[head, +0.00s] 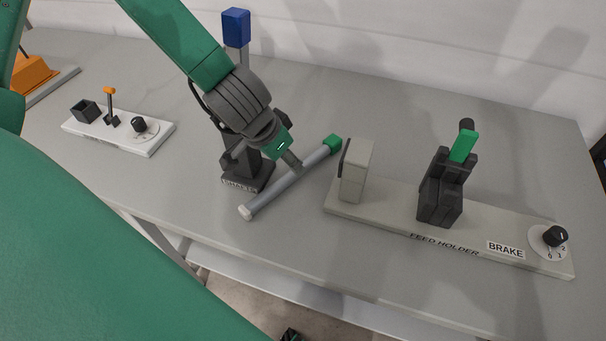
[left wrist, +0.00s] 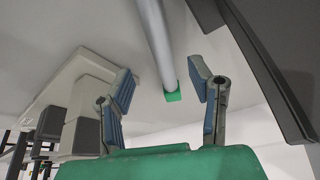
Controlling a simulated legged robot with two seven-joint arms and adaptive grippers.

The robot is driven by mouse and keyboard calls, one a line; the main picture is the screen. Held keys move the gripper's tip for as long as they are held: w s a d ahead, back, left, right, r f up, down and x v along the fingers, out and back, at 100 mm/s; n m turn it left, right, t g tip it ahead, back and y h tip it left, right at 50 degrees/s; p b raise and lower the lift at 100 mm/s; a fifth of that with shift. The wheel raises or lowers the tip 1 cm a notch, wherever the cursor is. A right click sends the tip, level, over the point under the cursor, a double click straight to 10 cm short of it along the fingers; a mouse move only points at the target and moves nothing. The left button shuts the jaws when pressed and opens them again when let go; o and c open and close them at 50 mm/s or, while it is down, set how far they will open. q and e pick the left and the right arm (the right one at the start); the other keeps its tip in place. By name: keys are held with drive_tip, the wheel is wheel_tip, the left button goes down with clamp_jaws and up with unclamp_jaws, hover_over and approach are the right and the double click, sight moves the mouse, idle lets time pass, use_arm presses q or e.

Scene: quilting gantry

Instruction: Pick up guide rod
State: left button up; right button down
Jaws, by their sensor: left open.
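The guide rod (head: 285,183) is a slim grey rod with a green block at its far right end and a pale cap at its near left end. It slants across the table between the shaker stand and the feed holder. My left gripper (head: 291,161) comes down over the rod near its green end, and part of its fingers is hidden in the head view. In the left wrist view, the open fingers (left wrist: 160,78) stand on either side of the rod (left wrist: 154,40), with gaps on both sides. My right gripper is not seen.
The shaker stand (head: 236,184) with a blue-topped post (head: 236,28) stands just behind the left gripper. The long feed holder base (head: 385,213) lies right of the rod, carrying a beige block, a green-handled brake and a black knob. A white switch panel (head: 150,147) lies left.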

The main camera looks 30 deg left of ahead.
use_arm(q)
drive_tip(key=shift+w+a+f, duration=0.15)
drive_tip(key=shift+a+f, duration=0.75)
drive_tip(key=shift+a, duration=0.05)
drive_tip(key=shift+f, duration=0.2)
drive_tip(key=f, duration=0.1)
drive_tip(key=w+d+f, duration=0.1)
drive_tip(key=w+d+f+b, duration=0.1)
drive_tip(key=f, duration=0.1)
drive_tip(key=shift+d+f, duration=0.1)
drive_tip(key=shift+d, duration=0.1)
drive_tip(key=shift+a, duration=0.15)
drive_tip(key=shift+a, duration=0.1)
drive_tip(key=shift+a, duration=0.1)
clamp_jaws()
